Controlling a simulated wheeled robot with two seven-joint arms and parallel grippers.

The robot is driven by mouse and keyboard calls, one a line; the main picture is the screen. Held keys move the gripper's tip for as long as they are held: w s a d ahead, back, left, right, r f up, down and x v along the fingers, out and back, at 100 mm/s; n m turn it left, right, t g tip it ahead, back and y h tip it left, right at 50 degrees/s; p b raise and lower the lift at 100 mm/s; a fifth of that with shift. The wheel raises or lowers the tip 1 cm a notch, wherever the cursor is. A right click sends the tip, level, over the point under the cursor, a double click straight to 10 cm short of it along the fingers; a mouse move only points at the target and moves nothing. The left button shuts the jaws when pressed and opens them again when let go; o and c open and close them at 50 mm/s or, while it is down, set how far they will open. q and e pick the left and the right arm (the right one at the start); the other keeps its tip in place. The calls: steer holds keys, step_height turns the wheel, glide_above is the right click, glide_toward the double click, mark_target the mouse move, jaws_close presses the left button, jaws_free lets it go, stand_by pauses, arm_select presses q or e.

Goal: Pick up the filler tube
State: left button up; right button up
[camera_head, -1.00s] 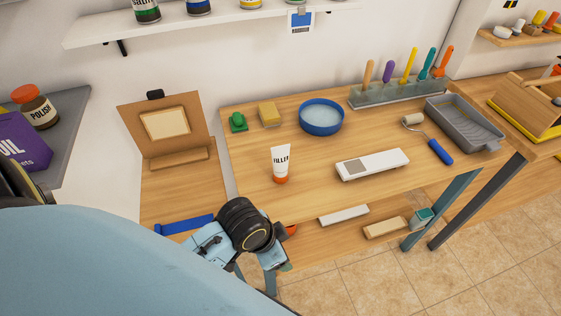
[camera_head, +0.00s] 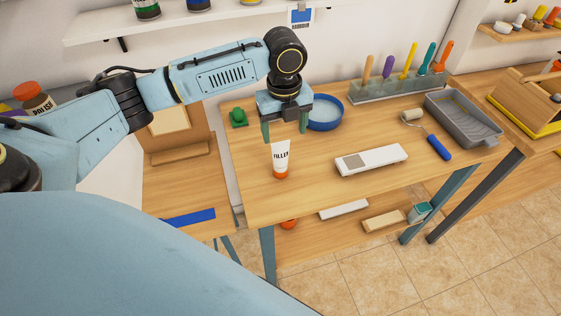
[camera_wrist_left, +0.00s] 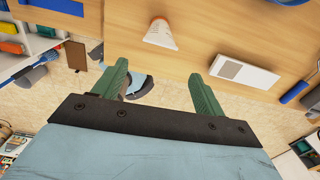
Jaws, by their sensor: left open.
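The filler tube (camera_head: 281,160) is white with an orange cap and stands upright, cap down, on the wooden workbench (camera_head: 310,203). My left gripper (camera_head: 285,137) is open above the tube, its green fingers pointing down. The left finger's tip is close to the tube's upper end in the head view; I cannot tell whether they touch. In the left wrist view the tube (camera_wrist_left: 160,36) lies beyond the open fingers (camera_wrist_left: 160,82), not between them. My right gripper is not in view.
A blue bowl (camera_head: 328,113) stands close behind the gripper. A white block with a grey patch (camera_head: 371,160) lies right of the tube. A green piece (camera_head: 238,117), a paint roller (camera_head: 438,148) and a grey tray (camera_head: 463,122) are also on the bench. The bench front is clear.

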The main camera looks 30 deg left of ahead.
mark_target(280, 155)
arm_select(q)
steer(key=shift+w+a+r, duration=0.2)
steer(key=shift+a+r, duration=0.3)
steer(key=shift+a, duration=0.25)
step_height(280, 155, down, 8)
steer(key=shift+r, duration=0.25)
steer(key=shift+w+a+f, duration=0.1)
steer(key=shift+w+f, duration=0.05)
steer(key=shift+f, duration=1.2)
steer(key=shift+w+a+f, duration=0.1)
steer(key=shift+w+f, duration=0.05)
steer(key=shift+f, duration=1.15)
steer(key=shift+c, duration=0.4)
